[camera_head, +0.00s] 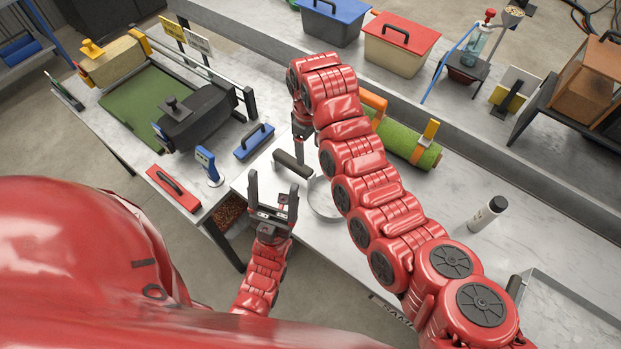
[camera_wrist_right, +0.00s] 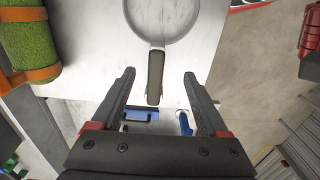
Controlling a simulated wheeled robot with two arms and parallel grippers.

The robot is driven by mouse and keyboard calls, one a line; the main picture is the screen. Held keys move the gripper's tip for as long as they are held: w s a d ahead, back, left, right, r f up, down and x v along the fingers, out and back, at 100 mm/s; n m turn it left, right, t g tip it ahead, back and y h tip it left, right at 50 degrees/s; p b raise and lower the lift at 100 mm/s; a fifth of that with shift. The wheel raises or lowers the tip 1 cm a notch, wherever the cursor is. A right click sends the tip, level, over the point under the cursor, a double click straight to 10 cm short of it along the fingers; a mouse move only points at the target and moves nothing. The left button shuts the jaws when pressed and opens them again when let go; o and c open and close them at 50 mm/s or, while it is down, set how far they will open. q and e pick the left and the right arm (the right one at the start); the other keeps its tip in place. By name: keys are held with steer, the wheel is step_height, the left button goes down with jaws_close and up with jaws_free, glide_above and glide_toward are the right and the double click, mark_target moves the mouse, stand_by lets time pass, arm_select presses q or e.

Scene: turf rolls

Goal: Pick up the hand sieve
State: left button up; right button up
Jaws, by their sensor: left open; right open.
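The hand sieve lies on the bench: its dark handle (camera_head: 292,171) shows in the head view, and its pale round rim (camera_head: 320,208) is partly hidden behind my right arm. In the right wrist view the handle (camera_wrist_right: 155,78) points toward my right gripper (camera_wrist_right: 159,73), and its end lies between the two open fingers in the picture. I cannot tell the height gap; the fingers hold nothing. In the head view my right gripper (camera_head: 301,148) is just beyond the handle. My left gripper (camera_head: 273,182) is open and empty, to the left of the sieve.
A green turf roll (camera_head: 400,140) with orange straps lies behind my right arm. A blue float (camera_head: 254,141), a blue-and-white tool (camera_head: 208,166) and a red float (camera_head: 173,187) are to the left.

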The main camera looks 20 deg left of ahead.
mark_target(309, 172)
steer(key=f+b, duration=0.2)
steer(key=f, duration=0.1)
steer(key=f+b, duration=0.3)
steer(key=f, duration=0.1)
steer(key=shift+w+f, duration=0.2)
steer(key=shift+f, duration=0.25)
step_height(309, 172, down, 4)
steer(key=p, duration=0.2)
steer(key=shift+w+a+f+p, duration=0.1)
steer(key=shift+p, duration=0.3)
steer(key=shift+w+f, duration=0.1)
steer(key=shift+f, duration=0.3)
jaws_close()
